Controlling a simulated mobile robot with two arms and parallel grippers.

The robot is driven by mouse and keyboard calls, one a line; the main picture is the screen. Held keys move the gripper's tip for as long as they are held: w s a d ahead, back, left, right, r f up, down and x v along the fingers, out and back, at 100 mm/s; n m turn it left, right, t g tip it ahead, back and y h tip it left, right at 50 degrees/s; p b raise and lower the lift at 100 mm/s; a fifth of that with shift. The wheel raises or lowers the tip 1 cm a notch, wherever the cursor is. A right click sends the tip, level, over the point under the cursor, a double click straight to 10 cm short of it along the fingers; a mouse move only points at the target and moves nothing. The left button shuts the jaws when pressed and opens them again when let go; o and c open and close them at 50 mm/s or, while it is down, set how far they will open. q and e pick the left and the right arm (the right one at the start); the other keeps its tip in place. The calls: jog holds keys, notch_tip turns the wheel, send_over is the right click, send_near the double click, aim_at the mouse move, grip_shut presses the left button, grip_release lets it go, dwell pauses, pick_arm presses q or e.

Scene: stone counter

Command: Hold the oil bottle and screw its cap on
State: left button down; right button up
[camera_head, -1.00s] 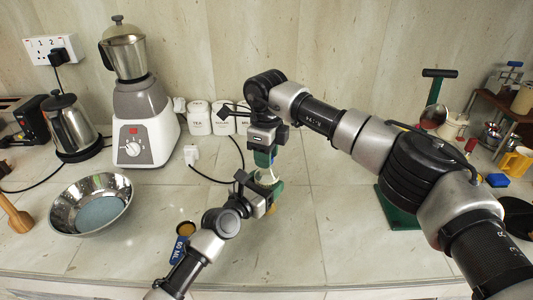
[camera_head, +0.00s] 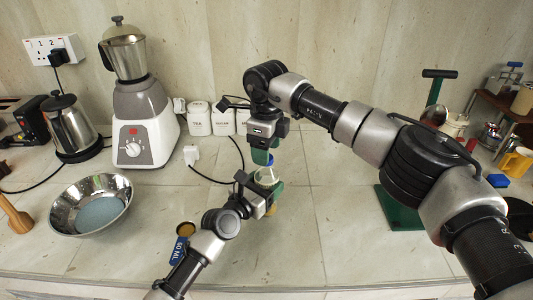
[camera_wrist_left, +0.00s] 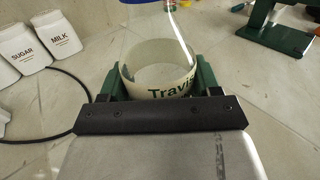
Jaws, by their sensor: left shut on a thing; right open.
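The clear oil bottle (camera_head: 267,177) stands upright low over the counter, with a pale label band reading "Travi…" in the left wrist view (camera_wrist_left: 157,78). My left gripper (camera_head: 263,196) is shut around its body, one green finger on each side. My right gripper (camera_head: 263,156) points down just above the bottle's top, and its jaws are open. A bit of blue at the top edge of the left wrist view (camera_wrist_left: 172,3) may be the cap. The bottle's neck and the cap are mostly hidden by the right fingers in the head view.
White canisters (camera_head: 199,122) stand behind the grippers. A green stand (camera_head: 396,207) is at the right, beneath my right arm. The front counter middle is clear.

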notch_tip(320, 180, up, 10)
dwell(0.3)
pick_arm(q)
jog(key=shift+c, duration=0.7)
grip_release()
jog(key=v, duration=1)
jog(key=shift+s+a, duration=0.2)
jog(key=shift+s, duration=0.15)
pick_arm(e)
jog(key=shift+r, duration=0.15)
